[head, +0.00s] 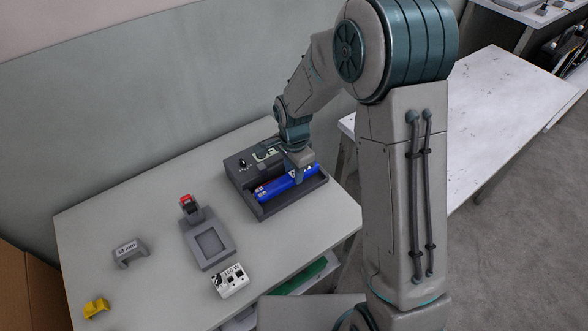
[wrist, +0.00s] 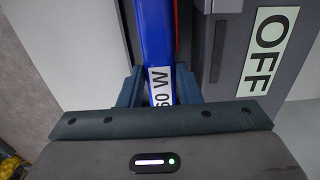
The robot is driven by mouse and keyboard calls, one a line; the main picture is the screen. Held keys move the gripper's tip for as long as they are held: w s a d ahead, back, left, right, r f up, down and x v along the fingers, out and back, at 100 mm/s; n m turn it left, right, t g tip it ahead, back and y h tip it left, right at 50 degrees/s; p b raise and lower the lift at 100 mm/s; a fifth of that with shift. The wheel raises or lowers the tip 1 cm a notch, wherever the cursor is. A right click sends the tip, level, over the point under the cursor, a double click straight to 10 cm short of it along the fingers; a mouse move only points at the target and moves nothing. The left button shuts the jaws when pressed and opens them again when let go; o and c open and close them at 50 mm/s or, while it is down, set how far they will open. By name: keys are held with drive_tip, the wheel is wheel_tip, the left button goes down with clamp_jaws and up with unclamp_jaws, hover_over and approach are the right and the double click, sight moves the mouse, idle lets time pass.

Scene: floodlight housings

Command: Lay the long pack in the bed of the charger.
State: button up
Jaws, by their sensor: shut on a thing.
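The long pack (head: 283,187) is blue with a red and white part at its left end in the head view. It lies lengthwise at the bed of the dark grey charger (head: 237,172); I cannot tell whether it rests on the bed floor or is held slightly above it. My gripper (head: 299,175) is over the charger and shut on the pack. In the wrist view the pack (wrist: 157,35) runs between the two fingers, with a white label near them. The charger (wrist: 232,60) with its "OFF" sign is on the right there. The pack's underside is hidden.
Left of the charger on the grey table (head: 160,205) are a grey cradle device (head: 208,240) with a red-topped part, a white box (head: 230,281), a grey bracket (head: 129,252) and a yellow piece (head: 96,308). A wall runs behind the table.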

drive_tip(key=shift+f+b, duration=0.9)
drive_tip(key=shift+f, duration=0.15)
idle(0.4)
drive_tip(key=o, duration=1.2)
drive_tip(key=shift+r, duration=0.1)
drive_tip(key=shift+w+r, duration=0.1)
drive_tip(key=shift+r, duration=0.25)
wheel_tip(320, 180, up, 13)
drive_tip(key=shift+d, duration=0.1)
drive_tip(key=s+d+r+n+t, duration=0.1)
drive_tip(key=s+d+n, duration=0.2)
drive_tip(key=s, duration=0.3)
drive_tip(key=s+d+r+n+t, duration=0.1)
drive_tip(key=s+d+r+n, duration=0.1)
drive_tip(key=s+d+n, duration=0.2)
drive_tip(key=s+d+r+n, duration=0.1)
drive_tip(key=s+d+n, duration=0.3)
drive_tip(key=s, duration=0.5)
drive_tip(key=shift+d+r+t, duration=0.15)
drive_tip(key=shift+d+t, duration=0.05)
drive_tip(key=shift+d, duration=0.5)
drive_tip(key=shift+d+r+t, duration=0.1)
drive_tip(key=shift+d+t, duration=0.1)
drive_tip(key=shift+d, duration=0.5)
